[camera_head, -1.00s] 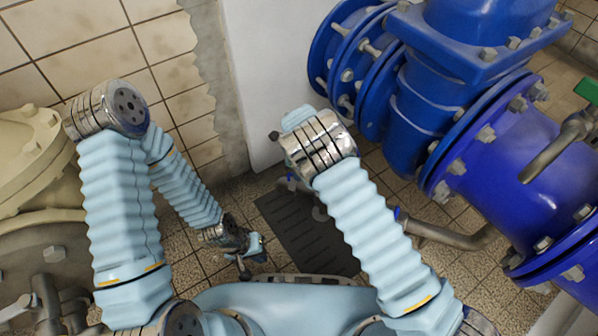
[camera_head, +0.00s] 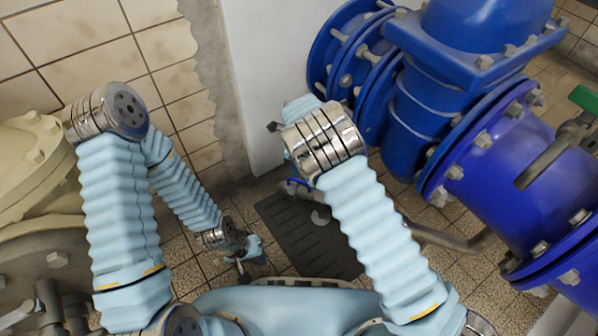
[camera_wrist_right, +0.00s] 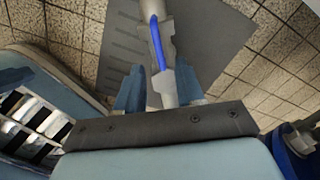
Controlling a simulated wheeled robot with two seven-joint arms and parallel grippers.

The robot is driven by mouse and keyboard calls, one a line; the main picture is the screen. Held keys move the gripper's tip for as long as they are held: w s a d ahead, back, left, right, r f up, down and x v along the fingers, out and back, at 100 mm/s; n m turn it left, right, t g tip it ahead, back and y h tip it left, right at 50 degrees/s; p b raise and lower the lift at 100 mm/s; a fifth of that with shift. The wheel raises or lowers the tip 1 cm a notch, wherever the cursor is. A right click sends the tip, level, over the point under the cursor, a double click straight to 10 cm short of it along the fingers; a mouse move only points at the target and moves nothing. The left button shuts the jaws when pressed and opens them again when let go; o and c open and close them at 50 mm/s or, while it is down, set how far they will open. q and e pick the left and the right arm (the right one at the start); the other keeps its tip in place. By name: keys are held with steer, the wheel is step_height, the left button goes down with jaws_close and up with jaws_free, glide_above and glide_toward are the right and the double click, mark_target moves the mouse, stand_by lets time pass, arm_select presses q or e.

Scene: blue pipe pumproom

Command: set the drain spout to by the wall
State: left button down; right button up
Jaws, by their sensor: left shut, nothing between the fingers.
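A metal pipe, which looks like the drain spout (camera_head: 455,239), comes from the lower side of the big blue pipe at the right of the head view. My right forearm hides part of it. In the right wrist view a pale pipe piece with a blue strip (camera_wrist_right: 157,45) runs between my right gripper's fingers (camera_wrist_right: 160,92); I cannot tell whether they touch it. Those fingers stand apart. The right gripper is mostly hidden by its wrist in the head view. My left gripper (camera_head: 246,266) is shut and empty, low at the left of the dark floor plate.
A dark slotted floor plate (camera_head: 300,240) lies on the tiles below my right wrist. The white wall column (camera_head: 262,80) stands behind. The big blue flanged pipe (camera_head: 510,150) with a green-handled valve (camera_head: 584,98) fills the right. A beige machine (camera_head: 30,165) is at the left.

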step_height(320, 180, up, 8)
steer(key=p, duration=0.1)
stand_by(0.5)
